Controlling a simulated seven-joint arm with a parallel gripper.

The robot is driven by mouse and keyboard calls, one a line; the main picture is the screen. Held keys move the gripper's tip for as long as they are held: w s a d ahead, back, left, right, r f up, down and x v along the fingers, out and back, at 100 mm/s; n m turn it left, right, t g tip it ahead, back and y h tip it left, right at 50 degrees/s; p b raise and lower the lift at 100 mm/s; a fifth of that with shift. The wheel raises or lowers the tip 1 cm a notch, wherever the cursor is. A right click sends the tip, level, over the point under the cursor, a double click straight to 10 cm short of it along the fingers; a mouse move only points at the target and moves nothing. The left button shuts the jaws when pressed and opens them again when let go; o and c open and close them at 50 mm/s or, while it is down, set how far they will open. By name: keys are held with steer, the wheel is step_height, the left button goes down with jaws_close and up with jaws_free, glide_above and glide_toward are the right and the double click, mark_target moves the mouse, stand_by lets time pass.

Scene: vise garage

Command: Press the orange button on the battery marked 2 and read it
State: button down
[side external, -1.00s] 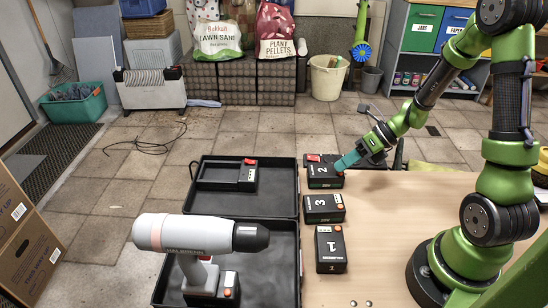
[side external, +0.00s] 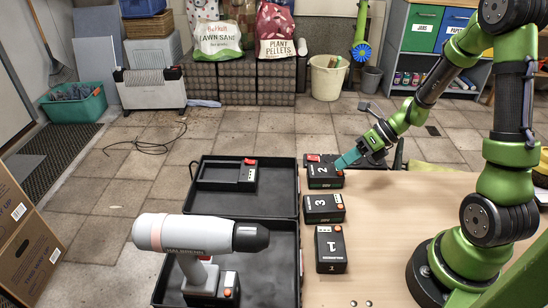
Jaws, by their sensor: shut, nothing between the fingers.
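The battery marked 2 (side external: 322,173) is a black block with a white numeral, at the far end of a row of batteries on the wooden table. My gripper (side external: 342,163) is shut and empty, with its teal fingertips at the right part of this battery's top. The fingertips hide the spot where the orange button shows on the other batteries. I cannot tell whether they touch or press it. No reading is legible. The battery marked 3 (side external: 318,208) and the battery marked 1 (side external: 330,246) stand nearer, each with an orange button at its upper right corner.
An open black case (side external: 270,213) lies left of the batteries, with a charger (side external: 226,176) in its far half. A white and black drill (side external: 200,236) stands in the near half. The table (side external: 410,210) is clear right of the batteries.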

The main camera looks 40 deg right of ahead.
mark_target(343, 174)
steer(key=shift+r, duration=0.3)
step_height(343, 174, up, 5)
steer(key=shift+r, duration=0.1)
stand_by(0.5)
stand_by(0.5)
